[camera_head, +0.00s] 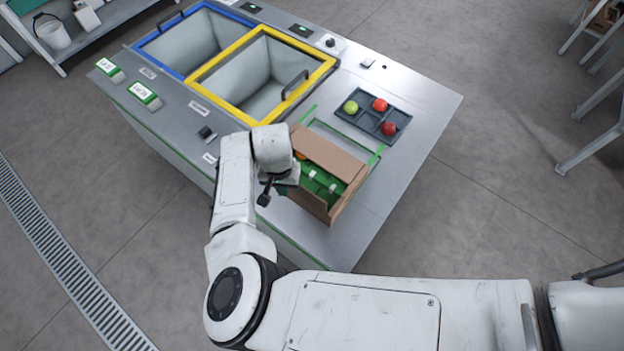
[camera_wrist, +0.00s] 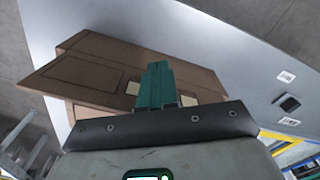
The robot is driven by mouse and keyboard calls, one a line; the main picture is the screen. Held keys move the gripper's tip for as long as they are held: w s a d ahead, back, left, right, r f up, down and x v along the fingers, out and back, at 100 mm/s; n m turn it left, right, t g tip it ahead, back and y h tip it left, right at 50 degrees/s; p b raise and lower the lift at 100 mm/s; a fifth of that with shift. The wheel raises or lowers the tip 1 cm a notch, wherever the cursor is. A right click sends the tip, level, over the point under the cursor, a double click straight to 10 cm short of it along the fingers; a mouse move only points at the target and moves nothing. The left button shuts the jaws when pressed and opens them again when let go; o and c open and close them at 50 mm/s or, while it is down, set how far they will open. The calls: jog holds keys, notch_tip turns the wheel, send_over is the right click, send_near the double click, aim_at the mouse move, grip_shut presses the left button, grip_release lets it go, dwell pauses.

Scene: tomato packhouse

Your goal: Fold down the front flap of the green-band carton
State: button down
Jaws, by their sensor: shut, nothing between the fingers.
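The brown carton (camera_head: 332,154) stands on the grey worktop, right of my wrist in the head view. Its brown panel is raised on the far side, and green shows inside with small pale patches. My gripper (camera_head: 264,196) is at the carton's left near side, partly hidden by my wrist. In the wrist view the carton (camera_wrist: 85,80) shows brown flaps, one sticking out to the left. The green fingers of my gripper (camera_wrist: 156,72) are closed together and empty, overlapping the carton in the picture. Whether they touch it I cannot tell. My arm hides part of the carton's left side.
A dark divided tray (camera_head: 366,122) holding green and red tomatoes lies beyond the carton. A yellow-rimmed bin (camera_head: 262,40) and a blue-rimmed bin (camera_head: 160,37) are set in the worktop at the upper left. The worktop's right side (camera_head: 420,105) is clear.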

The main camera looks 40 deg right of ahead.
jog(key=shift+d, duration=0.1)
jog(key=shift+w+d+r+p, duration=0.15)
jog(key=shift+w+d+p, duration=0.05)
jog(key=shift+d, duration=0.4)
jog(key=shift+w+d+r+p, duration=0.15)
jog(key=shift+d+p, duration=0.05)
jog(key=shift+d, duration=0.35)
jog(key=w+d+f+b, duration=0.1)
jog(key=d+f+b, duration=0.2)
jog(key=d, duration=0.2)
jog(key=shift+w+d+f, duration=0.25)
dwell(0.8)
notch_tip(320, 180, up, 8)
jog(key=p, duration=0.8)
dwell(0.5)
